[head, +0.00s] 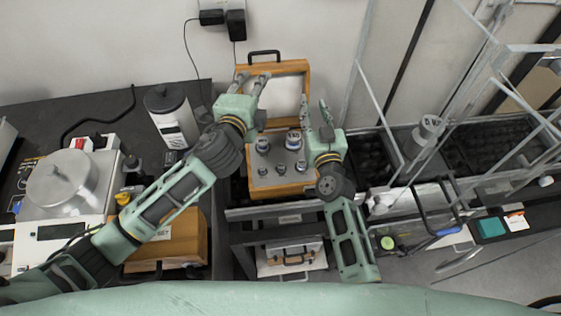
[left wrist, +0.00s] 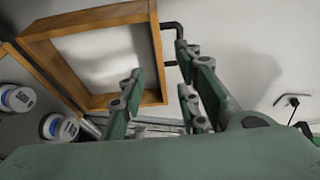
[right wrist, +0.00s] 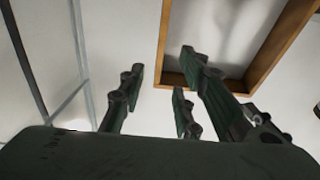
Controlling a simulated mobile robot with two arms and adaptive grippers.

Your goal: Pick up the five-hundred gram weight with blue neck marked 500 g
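Several metal weights stand in a grey panel of an open wooden case (head: 273,185). The two largest, one at back left (head: 263,146) and one at back right (head: 293,140), stand behind smaller ones. Two weights with blue necks show at the left of the left wrist view, one at the edge (left wrist: 18,98) and one nearer (left wrist: 58,128); I cannot read which is marked 500 g. My left gripper (head: 252,83) is open and empty, by the case's raised lid. My right gripper (head: 315,110) is open and empty, right of the lid. Neither touches a weight.
The raised lid (head: 304,68) stands behind the weights. A balance (head: 62,182) and a white-and-grey canister (head: 172,118) stand on the dark table at left. A closed wooden case (head: 185,240) is at lower left. Metal framing (head: 365,75) rises at right.

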